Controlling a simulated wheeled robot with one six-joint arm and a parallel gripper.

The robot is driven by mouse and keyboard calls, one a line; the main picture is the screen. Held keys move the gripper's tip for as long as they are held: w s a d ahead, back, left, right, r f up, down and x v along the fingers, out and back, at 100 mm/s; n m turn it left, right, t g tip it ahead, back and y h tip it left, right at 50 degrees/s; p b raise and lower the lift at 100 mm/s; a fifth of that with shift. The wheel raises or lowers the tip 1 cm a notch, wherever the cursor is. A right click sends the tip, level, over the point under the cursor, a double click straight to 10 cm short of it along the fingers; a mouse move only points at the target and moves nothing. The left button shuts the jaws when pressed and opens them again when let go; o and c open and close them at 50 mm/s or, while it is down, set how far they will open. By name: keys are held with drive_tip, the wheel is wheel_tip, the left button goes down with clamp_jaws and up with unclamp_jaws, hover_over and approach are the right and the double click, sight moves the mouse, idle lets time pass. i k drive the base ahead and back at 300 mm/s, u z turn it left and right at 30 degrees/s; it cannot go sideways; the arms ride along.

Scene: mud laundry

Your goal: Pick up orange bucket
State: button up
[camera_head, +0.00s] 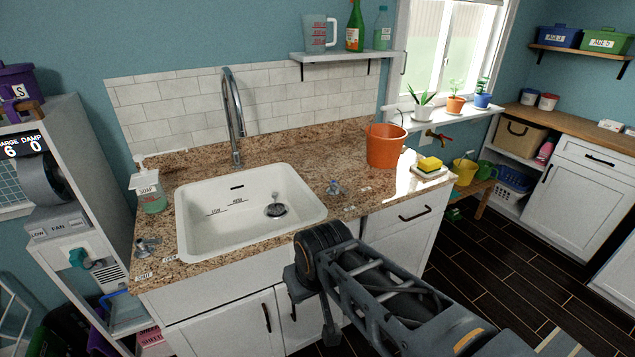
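The orange bucket (385,148) stands upright on the granite counter, right of the sink and in front of the window sill. Its thin handle shows near the rim. Its inside is mostly hidden from this angle. My dark arm reaches in from the lower right, with a round joint in front of the counter's front edge. Dark parts at its end, perhaps my gripper (330,325), hang in front of the cabinet doors, below and left of the bucket and well apart from it. The fingers cannot be made out clearly.
A yellow sponge on a dish (430,168) lies just right of the bucket. The white sink (250,210) and its tall faucet (234,115) are to the left. A shelf (345,57) with a jug and bottles hangs above. Potted plants (455,104) line the sill.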

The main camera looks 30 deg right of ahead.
sight(384, 142)
drive_tip(key=z, duration=2.55)
drive_tip(key=i, duration=1.7)
drive_tip(key=u, duration=3.3)
drive_tip(key=i, duration=0.5)
